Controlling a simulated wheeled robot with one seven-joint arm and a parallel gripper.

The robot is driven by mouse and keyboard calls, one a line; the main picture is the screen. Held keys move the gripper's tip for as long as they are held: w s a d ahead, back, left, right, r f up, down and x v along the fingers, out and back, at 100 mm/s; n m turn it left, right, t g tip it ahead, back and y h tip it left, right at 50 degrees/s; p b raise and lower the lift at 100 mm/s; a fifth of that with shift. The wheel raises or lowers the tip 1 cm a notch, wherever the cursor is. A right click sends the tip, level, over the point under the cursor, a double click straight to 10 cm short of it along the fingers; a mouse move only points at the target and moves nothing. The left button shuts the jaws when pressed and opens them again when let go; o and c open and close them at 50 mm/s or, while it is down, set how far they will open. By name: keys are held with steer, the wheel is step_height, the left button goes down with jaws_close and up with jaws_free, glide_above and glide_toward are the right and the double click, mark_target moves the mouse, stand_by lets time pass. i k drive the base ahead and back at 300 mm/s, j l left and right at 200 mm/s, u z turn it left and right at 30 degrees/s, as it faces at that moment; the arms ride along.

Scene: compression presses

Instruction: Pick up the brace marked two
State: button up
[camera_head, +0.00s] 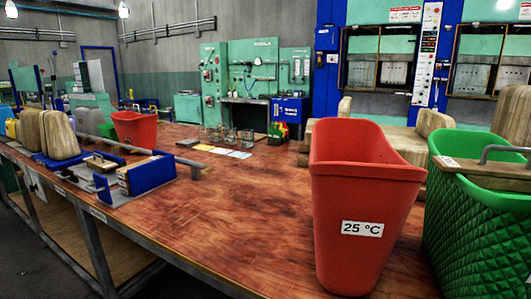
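I cannot make out a brace with a readable mark "two". A wooden piece with a grey handle (482,173) lies across the top of the green bin (475,245) at the right; a small white label shows near it, too small to read. Blue and wooden fixtures (150,174) sit on a grey plate at the left of the table, with small white labels that I cannot read. My gripper is not in view.
A large red bin (345,205) labelled "25 °C" stands upright at the front right of the wooden table (235,215). Another red bin (135,127) stands farther back left. Jars (228,135) and papers lie toward the back. The table's middle is clear.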

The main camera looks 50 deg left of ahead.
mark_target(94, 162)
steer(key=u, duration=2.5)
steer(key=i+j+u, duration=0.3)
steer(key=i+j, duration=0.15)
steer(key=i, duration=0.25)
steer(key=i+j+u, duration=0.35)
steer(key=i, duration=0.4)
steer(key=i+l+u, duration=0.1)
steer(key=i+u, duration=0.2)
steer(key=i, duration=0.45)
steer(key=i+j+z, duration=0.1)
steer(key=i+z, duration=0.25)
steer(key=i, duration=0.2)
steer(key=i+j+z, duration=0.3)
steer(key=i, duration=0.25)
steer(key=i+j+z, duration=0.35)
steer(key=i, duration=0.15)
steer(key=i+j+z, duration=0.45)
steer(key=z, duration=0.2)
steer(key=i+j+z, duration=0.15)
steer(key=j+z, duration=0.2)
steer(key=i+j+z, duration=0.1)
steer(key=j+z, duration=0.2)
steer(key=j, duration=0.15)
steer(key=i+j+z, duration=0.1)
steer(key=j+z, duration=0.25)
steer(key=i+j+z, duration=0.1)
steer(key=j, duration=0.25)
steer(key=i, duration=0.4)
